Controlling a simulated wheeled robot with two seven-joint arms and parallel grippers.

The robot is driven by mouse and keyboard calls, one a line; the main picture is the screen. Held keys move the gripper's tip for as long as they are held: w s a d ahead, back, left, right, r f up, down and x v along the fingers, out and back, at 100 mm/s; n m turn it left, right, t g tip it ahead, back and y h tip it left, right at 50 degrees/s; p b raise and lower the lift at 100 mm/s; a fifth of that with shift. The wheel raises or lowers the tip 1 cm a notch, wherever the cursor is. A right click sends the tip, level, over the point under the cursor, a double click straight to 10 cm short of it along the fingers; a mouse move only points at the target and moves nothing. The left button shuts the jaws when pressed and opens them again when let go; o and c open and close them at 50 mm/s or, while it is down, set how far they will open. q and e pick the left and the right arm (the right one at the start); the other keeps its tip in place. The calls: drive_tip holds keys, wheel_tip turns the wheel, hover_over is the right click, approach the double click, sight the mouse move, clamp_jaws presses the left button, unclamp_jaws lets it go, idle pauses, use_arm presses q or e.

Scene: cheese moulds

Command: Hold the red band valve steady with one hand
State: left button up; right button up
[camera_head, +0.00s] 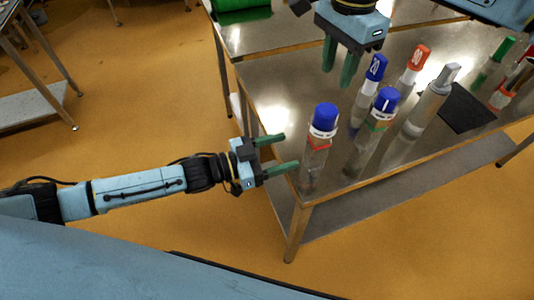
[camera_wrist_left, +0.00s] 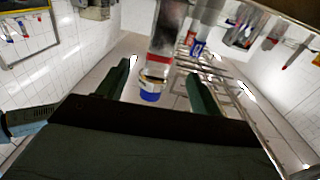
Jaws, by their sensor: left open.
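The red band valve (camera_head: 318,145) is a clear upright cylinder with a blue cap and a red band. It stands near the table's front left corner. My left gripper (camera_head: 290,151) is open and empty just to its left, both fingers pointing at it. In the left wrist view the red band valve (camera_wrist_left: 158,58) appears inverted, between and beyond the two fingers of the left gripper (camera_wrist_left: 160,85). My right gripper (camera_head: 340,66) points down above the table, behind the red band valve, with its fingers apart and nothing seen between them.
Close to the right of the valve stand a blue-capped cylinder with a green band (camera_head: 380,122), a blue-capped one (camera_head: 376,67), a red-capped one (camera_head: 419,57) and a grey one (camera_head: 430,105). A black mat (camera_head: 468,105) lies farther right. The metal table (camera_head: 270,95) is bare at left.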

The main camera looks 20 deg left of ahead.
sight(310, 144)
use_arm(q)
drive_tip(key=x, duration=1)
